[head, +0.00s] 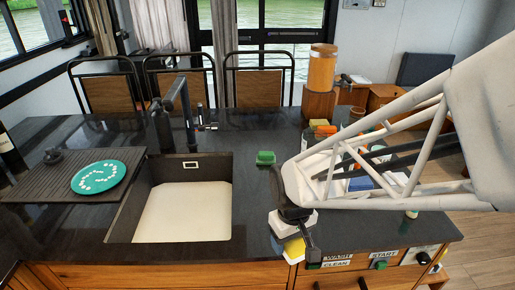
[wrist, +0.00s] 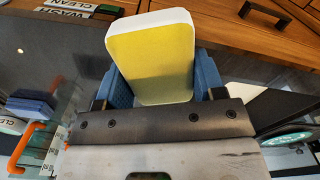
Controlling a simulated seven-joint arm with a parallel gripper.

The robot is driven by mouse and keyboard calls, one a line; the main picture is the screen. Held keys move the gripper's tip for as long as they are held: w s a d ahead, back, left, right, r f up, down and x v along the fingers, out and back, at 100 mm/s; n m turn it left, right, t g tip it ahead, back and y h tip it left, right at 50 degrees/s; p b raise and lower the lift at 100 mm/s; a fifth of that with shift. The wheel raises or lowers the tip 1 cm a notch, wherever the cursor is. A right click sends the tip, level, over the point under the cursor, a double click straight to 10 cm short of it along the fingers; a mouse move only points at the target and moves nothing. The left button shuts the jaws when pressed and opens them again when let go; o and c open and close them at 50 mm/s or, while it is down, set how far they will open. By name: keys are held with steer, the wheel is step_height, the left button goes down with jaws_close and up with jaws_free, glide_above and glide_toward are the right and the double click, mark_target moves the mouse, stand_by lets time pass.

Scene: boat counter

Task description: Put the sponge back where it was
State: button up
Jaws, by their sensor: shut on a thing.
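A sponge, yellow with a white layer, is held between the blue fingers of my gripper (wrist: 163,82). The sponge (wrist: 152,60) fills the upper middle of the wrist view, tilted a little. In the head view my gripper (head: 293,232) is above the counter's front part, right of the sink, and the yellow sponge (head: 294,248) shows below it. The jaws are shut on the sponge. My arm and gripper hide part of the counter behind them. Whether the sponge touches the counter I cannot tell.
The sink (head: 185,212) is empty. A teal plate (head: 99,177) with white pieces lies on the ribbed mat (head: 50,190) at left. A small green block (head: 265,157) lies behind. Several items crowd the right side behind my arm.

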steer(key=shift+w+a+f, duration=0.2)
steer(key=shift+w+a, duration=0.25)
steer(key=shift+w, duration=1.85)
steer(key=shift+w+a+f, duration=0.25)
steer(key=shift+w+a, duration=0.15)
steer(key=shift+w, duration=1.95)
steer(key=shift+w+a+f, duration=0.2)
steer(key=shift+w+a, duration=0.25)
steer(key=shift+w, duration=1.85)
steer(key=shift+f, duration=0.1)
steer(key=shift+f, duration=1.65)
steer(key=shift+f, duration=0.15)
steer(key=o, duration=1)
steer(key=shift+c, duration=0.2)
step_height(320, 180, up, 12)
